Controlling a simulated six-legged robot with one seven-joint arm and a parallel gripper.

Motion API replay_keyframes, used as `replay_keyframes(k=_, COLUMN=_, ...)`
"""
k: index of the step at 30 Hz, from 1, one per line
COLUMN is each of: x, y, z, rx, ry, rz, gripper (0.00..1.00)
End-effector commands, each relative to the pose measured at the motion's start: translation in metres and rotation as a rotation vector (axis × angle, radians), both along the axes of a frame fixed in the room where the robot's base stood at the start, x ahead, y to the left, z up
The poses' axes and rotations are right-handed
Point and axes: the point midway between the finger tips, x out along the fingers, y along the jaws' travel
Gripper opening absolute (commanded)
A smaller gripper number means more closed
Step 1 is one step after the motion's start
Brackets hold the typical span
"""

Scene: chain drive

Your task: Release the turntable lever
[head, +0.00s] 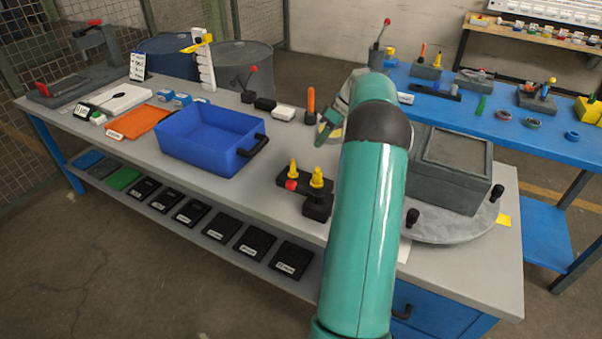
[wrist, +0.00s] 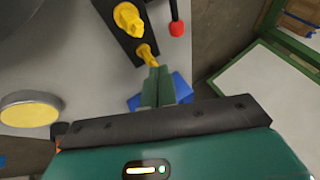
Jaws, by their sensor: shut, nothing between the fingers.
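The turntable (head: 455,232) is a round grey plate at the right end of the bench, with black knobs at its rim. Beside it stands a black block (head: 318,204) with two yellow pegs (head: 317,178) and a short red-tipped lever (head: 291,185). I cannot tell for certain that this is the turntable lever. The red tip also shows in the wrist view (wrist: 177,28), beside the black block. My gripper (head: 321,140) is shut and empty; in the wrist view its green fingertips (wrist: 159,70) point at the nearer yellow peg. Contact cannot be told. My arm hides part of the turntable.
A grey box (head: 450,172) sits on the turntable. A blue bin (head: 205,123) stands left of the block. A black base with another red-tipped lever (head: 251,70) and an orange-handled tool (head: 311,100) stand farther back. A blue table (head: 480,115) lies behind.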

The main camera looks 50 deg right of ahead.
Motion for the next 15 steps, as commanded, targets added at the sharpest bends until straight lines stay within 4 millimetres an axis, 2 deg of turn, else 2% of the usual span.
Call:
replay_keyframes(k=1, x=-0.0048, y=-0.0106, z=-0.0074, rx=0.010, ry=-0.011, rz=-0.001, gripper=0.00)
replay_keyframes(k=4, x=-0.0089, y=-0.0189, z=-0.0130, rx=0.017, ry=-0.025, rz=0.003, gripper=0.00)
replay_keyframes(k=15, x=-0.0086, y=-0.0184, z=-0.0148, rx=0.017, ry=-0.026, rz=0.005, gripper=0.00)
